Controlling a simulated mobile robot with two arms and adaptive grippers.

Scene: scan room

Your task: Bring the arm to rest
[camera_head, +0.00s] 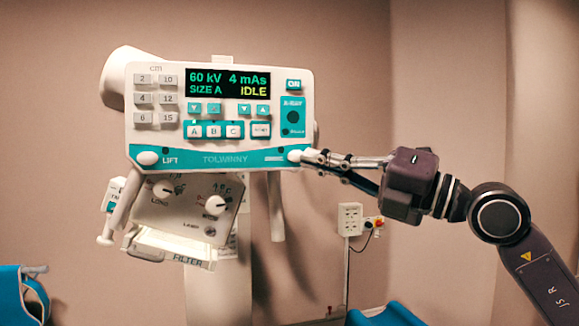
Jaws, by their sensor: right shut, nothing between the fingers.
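My right gripper (307,160) comes in from the right and is shut and empty. Its fingertips are at the white knob (295,155) at the lower right corner of the machine's control panel (219,115); I cannot tell whether they touch it. The panel is white and teal, and its display (228,85) reads 60 kV, 4 mAs, SIZE A, IDLE. My right arm (500,214) reaches up from the lower right corner. My left gripper is not in view.
Below the panel hangs a box with two dials (190,207) and a filter tray (170,246). Blue furniture shows at the lower left (12,295) and bottom middle (385,315). The space above my arm is clear.

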